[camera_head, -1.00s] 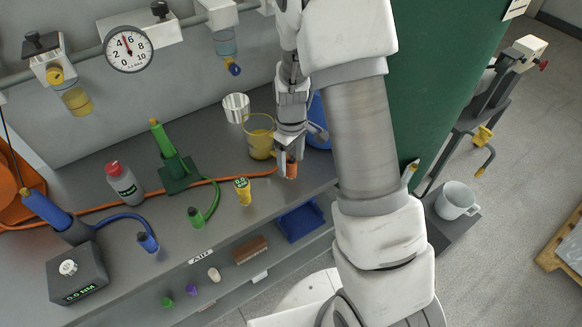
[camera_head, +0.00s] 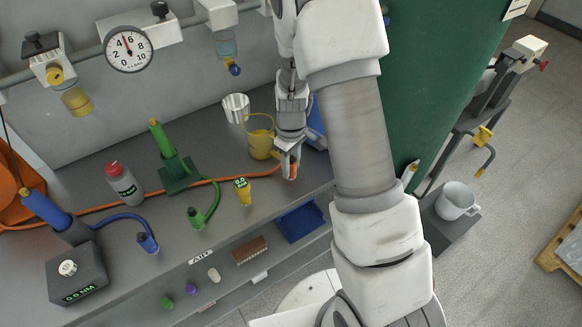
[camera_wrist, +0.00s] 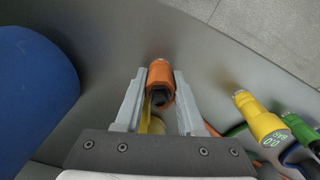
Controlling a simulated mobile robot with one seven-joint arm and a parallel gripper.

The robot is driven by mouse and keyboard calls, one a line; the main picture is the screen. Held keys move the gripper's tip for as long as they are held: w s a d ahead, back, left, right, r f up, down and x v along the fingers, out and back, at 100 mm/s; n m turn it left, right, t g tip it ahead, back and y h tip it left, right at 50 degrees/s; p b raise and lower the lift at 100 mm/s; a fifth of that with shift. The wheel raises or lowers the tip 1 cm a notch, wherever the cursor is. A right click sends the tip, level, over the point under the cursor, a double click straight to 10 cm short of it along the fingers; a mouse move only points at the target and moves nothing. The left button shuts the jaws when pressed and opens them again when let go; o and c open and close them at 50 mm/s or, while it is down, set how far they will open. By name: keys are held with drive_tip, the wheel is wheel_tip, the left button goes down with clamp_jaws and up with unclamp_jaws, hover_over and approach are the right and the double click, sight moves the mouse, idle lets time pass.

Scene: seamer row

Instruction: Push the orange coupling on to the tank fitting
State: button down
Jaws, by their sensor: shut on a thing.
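The orange coupling (camera_head: 291,171) is at the bench's right part, close to the front edge, at the end of an orange hose. My gripper (camera_head: 289,163) is at the coupling, pointing down. In the wrist view the coupling (camera_wrist: 160,74) sits between the two grey fingers of my gripper (camera_wrist: 159,82), which are shut on it. A big green tank (camera_head: 440,75) stands right of the bench, partly behind my arm. A small pale piece (camera_head: 410,172) shows at the tank's lower edge; I cannot tell whether it is the fitting.
A yellow coupling (camera_head: 243,191) and a green one (camera_head: 196,216) are farther left. A white mug (camera_head: 455,199) stands at right.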

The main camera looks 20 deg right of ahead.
sight(294, 162)
drive_tip(key=shift+r, duration=0.2)
drive_tip(key=shift+r, duration=0.25)
drive_tip(key=r, duration=0.4)
drive_tip(key=shift+s+d, duration=0.2)
drive_tip(key=shift+d, duration=0.1)
drive_tip(key=s+d+r, duration=0.6)
drive_tip(key=s+d, duration=0.1)
drive_tip(key=d, duration=0.1)
drive_tip(key=shift+s, duration=0.3)
